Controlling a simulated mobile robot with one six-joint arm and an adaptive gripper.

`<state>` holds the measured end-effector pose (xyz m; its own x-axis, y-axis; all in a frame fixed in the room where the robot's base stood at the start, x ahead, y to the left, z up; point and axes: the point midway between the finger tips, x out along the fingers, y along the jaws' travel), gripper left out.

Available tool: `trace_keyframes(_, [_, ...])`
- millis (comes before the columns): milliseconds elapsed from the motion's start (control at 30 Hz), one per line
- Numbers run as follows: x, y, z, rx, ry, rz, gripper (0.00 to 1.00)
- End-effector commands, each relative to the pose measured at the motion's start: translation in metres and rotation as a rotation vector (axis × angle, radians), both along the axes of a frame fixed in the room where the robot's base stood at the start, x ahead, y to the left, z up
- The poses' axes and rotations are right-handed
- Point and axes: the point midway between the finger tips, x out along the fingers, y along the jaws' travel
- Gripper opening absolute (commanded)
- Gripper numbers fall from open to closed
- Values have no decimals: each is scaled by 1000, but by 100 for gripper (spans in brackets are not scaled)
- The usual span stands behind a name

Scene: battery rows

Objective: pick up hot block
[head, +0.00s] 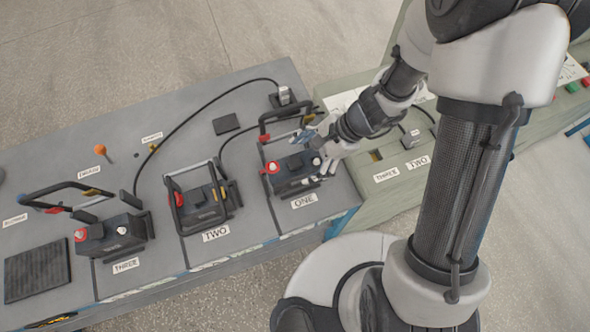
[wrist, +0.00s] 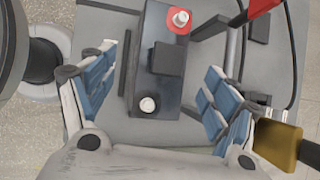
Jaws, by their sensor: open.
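A dark block with a red-ringed terminal and a white terminal stands at the bay labelled ONE (head: 304,201); this block (head: 291,181) also shows in the wrist view (wrist: 165,88). My gripper (head: 315,159) is at this block's right end, with its fingers spread. In the wrist view the blue-padded fingers (wrist: 160,97) stand on either side of the block, with gaps on both sides. Similar blocks stand at bay TWO (head: 201,213) and bay THREE (head: 112,238). The pictures do not show which block is hot.
A black clamp frame (head: 264,127) with a red tip stands raised behind block ONE. A brass piece (wrist: 278,141) is close to my right finger in the wrist view. Black cables cross the grey bench. A green bench (head: 365,205) adjoins on the right.

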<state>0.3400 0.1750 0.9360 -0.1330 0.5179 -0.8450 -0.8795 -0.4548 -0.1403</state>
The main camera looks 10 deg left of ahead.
Motion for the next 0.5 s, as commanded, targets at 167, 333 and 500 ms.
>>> trace_keyframes(167, [-7,22,-18,0,3,4,80])
trace_keyframes(333, [-8,28,-26,1,1,2,80])
trace_keyframes(500, [-8,28,-25,1,0,1,80])
